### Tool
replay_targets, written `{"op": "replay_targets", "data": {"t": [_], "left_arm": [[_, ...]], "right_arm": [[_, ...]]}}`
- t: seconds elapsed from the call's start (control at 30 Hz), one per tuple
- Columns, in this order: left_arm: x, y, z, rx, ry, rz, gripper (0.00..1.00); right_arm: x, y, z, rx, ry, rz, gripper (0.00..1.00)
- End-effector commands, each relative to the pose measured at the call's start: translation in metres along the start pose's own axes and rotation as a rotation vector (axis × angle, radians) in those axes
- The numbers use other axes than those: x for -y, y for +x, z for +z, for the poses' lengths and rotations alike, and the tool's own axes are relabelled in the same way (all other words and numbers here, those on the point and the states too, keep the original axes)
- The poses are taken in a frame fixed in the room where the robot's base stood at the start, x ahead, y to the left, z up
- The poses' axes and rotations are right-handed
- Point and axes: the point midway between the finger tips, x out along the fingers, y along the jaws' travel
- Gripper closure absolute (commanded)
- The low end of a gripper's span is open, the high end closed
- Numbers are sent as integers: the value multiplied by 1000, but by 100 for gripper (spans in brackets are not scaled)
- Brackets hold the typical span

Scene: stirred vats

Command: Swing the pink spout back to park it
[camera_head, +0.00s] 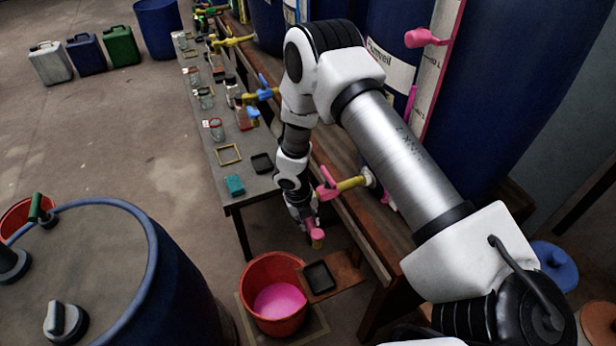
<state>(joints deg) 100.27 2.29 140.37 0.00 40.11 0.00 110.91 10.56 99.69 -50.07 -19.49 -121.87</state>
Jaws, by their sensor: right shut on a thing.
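My right arm reaches down from the upper right, and its gripper (308,220) is shut at the pink spout (314,234). The spout hangs down with a yellowish tip. The gripper hides its upper part, so its joint to the tap is not clear. A yellow tap pipe (351,183) with a pink lever (327,184) sits just above and to the right. A red bucket (249,284) with pink liquid (279,300) stands below and to the left of the spout tip. My left gripper is not in view.
A black tray (320,277) lies on a wooden board beside the bucket. A long bench (226,182) with jars and a teal block (235,185) runs along the left. Blue vats stand behind my arm. A large blue drum (90,270) fills the lower left.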

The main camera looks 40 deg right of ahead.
Motion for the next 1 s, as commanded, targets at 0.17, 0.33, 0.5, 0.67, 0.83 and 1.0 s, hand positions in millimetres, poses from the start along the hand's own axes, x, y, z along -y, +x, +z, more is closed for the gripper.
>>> {"op": "replay_targets", "data": {"t": [0.17,0.33,0.5,0.67,0.83,1.0], "left_arm": [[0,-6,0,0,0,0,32],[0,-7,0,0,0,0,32],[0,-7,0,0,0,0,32],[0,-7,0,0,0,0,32],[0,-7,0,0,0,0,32],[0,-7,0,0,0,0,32]], "right_arm": [[0,-1,0,14,-73,0,100],[0,0,0,21,-107,0,100],[0,0,1,23,-118,-1,100],[0,0,1,23,-118,-1,100],[0,0,1,23,-118,-1,48],[0,0,1,23,-116,-1,48]]}}
